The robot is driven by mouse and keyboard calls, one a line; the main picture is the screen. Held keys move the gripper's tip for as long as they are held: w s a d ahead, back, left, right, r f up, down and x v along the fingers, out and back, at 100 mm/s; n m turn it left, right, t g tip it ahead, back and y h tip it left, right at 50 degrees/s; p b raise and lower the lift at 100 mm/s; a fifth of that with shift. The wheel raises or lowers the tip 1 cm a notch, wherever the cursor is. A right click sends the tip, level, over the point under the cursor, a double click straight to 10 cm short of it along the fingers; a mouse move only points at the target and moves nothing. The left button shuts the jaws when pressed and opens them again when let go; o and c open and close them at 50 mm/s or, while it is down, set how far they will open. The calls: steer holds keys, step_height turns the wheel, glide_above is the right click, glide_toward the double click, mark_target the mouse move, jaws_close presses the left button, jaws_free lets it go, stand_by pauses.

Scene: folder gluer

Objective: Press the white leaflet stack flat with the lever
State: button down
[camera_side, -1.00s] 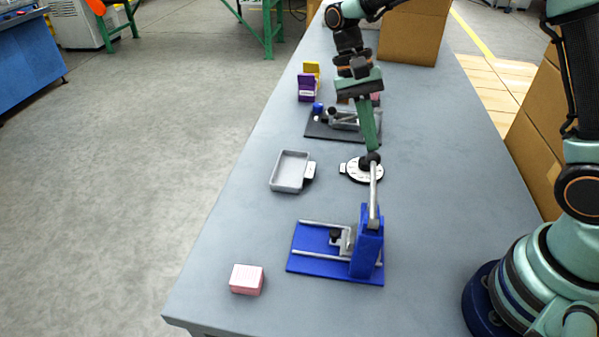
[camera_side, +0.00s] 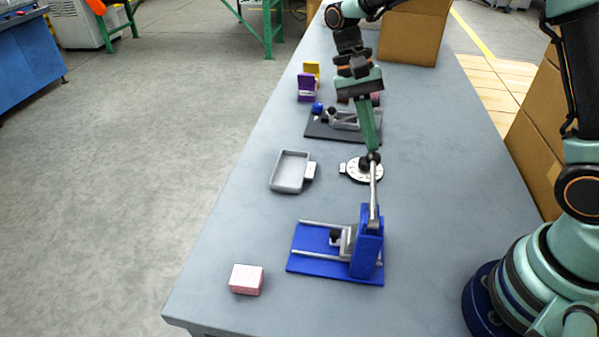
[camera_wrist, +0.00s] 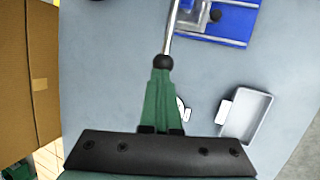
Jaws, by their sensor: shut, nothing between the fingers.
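A blue press (camera_side: 330,260) stands on the near part of the bench, with two rails and a grey sliding piece with a black knob (camera_side: 335,236). Its silver lever (camera_side: 374,194) rises from the blue upright and ends in a black ball; the lever also shows in the wrist view (camera_wrist: 170,35). My gripper (camera_side: 371,150) is shut and empty, its tips at the black ball (camera_wrist: 164,62), seemingly touching it. I cannot make out a white leaflet stack in the press.
A pink block (camera_side: 246,279) lies near the front edge. A grey tray (camera_side: 291,187) and a white dial (camera_side: 366,172) lie behind the press. A black-based fixture (camera_side: 325,130), purple and yellow holders (camera_side: 307,85) and a cardboard box (camera_side: 413,35) are farther back.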

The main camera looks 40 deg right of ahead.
steer(key=w+d+v, duration=0.1)
steer(key=d+v, duration=0.1)
steer(key=v, duration=1.1)
steer(key=shift+r, duration=0.2)
steer(key=s+d+f+n+t, duration=0.1)
steer(key=s+n+t, duration=0.3)
steer(key=s+t, duration=0.1)
steer(key=s+d+f+n+t, duration=0.1)
steer(key=s+n+t, duration=0.3)
steer(key=s, duration=0.4)
steer(key=shift+s+d+f+t+y, duration=0.3)
steer(key=shift+s+d+f+t, duration=0.1)
steer(key=shift+t, duration=0.4)
